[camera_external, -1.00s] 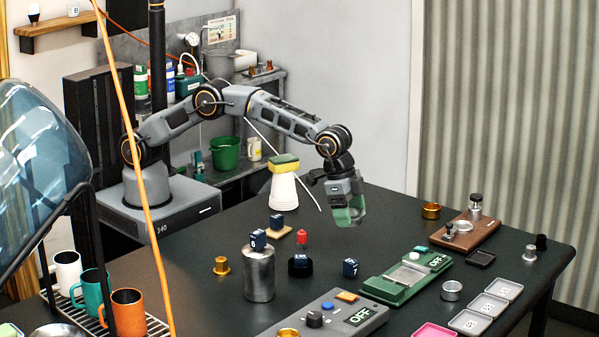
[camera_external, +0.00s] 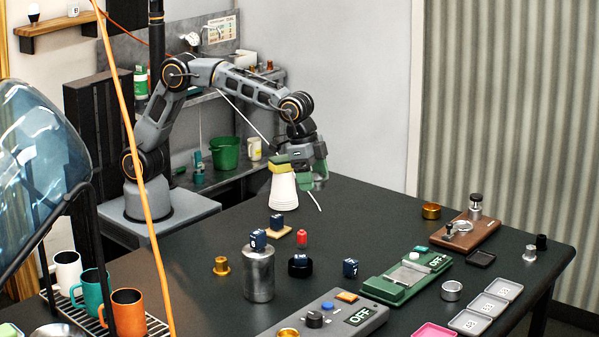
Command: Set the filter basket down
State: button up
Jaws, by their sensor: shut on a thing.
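My gripper (camera_external: 313,183) is above the far side of the dark table, just right of the white ribbed cone (camera_external: 284,193). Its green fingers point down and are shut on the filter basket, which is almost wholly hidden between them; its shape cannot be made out. A green and yellow sponge (camera_external: 279,169) lies on top of the cone, partly covered by my gripper. I cannot tell whether the gripper touches the sponge. The fingers appear above the table top.
A brass cup (camera_external: 431,210) and a brown board (camera_external: 466,231) with metal parts stand at the right. Bare table lies right of the cone.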

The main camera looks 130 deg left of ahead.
jog(key=s+a+f+n, duration=0.2)
jog(key=s+a, duration=0.2)
jog(key=a, duration=0.7)
jog(key=n+g+y+b, duration=0.1)
jog(key=n+y, duration=0.1)
jog(key=n, duration=0.2)
send_over(339, 192)
jog(key=d, duration=0.1)
jog(key=f, duration=0.4)
jog(key=shift+s+f, duration=0.15)
jog(key=shift+s, duration=0.1)
jog(key=shift+f+p, duration=0.3)
jog(key=shift+f, duration=2.85)
jog(key=shift+f, duration=0.15)
jog(key=o, duration=0.9)
